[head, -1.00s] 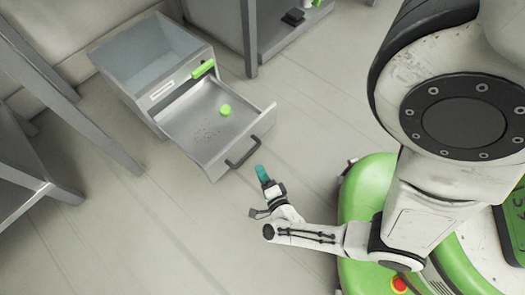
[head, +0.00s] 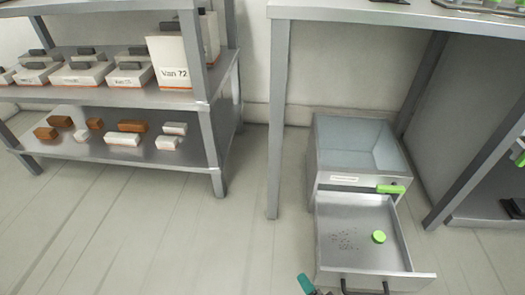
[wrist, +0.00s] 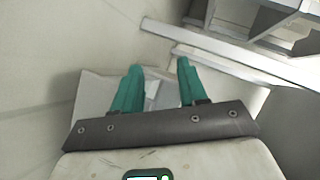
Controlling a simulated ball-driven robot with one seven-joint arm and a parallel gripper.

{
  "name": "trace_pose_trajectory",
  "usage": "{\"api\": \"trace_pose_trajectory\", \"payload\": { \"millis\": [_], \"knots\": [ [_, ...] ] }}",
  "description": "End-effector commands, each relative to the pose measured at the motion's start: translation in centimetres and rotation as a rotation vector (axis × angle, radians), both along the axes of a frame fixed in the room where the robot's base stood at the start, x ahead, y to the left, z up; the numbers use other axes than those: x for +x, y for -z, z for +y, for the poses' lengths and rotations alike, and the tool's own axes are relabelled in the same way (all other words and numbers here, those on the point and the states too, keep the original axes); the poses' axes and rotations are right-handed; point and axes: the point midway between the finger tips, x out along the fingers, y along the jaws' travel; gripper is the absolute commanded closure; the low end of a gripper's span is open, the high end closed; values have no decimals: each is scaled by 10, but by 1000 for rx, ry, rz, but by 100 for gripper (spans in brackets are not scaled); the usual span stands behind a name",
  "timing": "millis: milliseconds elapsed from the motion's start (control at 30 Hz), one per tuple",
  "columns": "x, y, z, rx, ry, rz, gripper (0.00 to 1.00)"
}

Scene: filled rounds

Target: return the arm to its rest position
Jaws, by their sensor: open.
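My gripper shows in the wrist view (wrist: 158,88) with its two teal fingers spread apart and nothing between them. In the head view only a teal fingertip (head: 306,284) shows at the bottom edge, just left of the open drawer's front; the rest of the arm is out of the picture. The open drawer (head: 335,215) of a grey cabinet (head: 316,150) holds a green round thing (head: 379,237) and some small dark specks.
A grey shelf (head: 215,150) with boxes and brown and white blocks stands at the left. A table leg (head: 274,120) stands between shelf and cabinet. A dark drawer handle (head: 365,288) juts out at the bottom. The floor (head: 130,230) at lower left is clear.

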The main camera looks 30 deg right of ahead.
Motion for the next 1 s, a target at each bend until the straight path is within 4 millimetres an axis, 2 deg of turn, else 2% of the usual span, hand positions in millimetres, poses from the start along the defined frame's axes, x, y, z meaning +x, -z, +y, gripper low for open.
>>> {"api": "trace_pose_trajectory", "payload": {
  "millis": [33, 167, 367, 600, 967, 1000],
  "knots": [
    [6, -8, 10, -37, -91, 35, 58],
    [9, -23, 29, -153, -322, 156, 58],
    [-10, -47, 39, -351, -631, 369, 58],
    [-56, -83, 21, -557, -900, 657, 58],
    [-122, -139, -14, -687, -1079, 990, 58],
    [-124, -152, -15, -687, -1086, 1002, 58]
  ]
}}
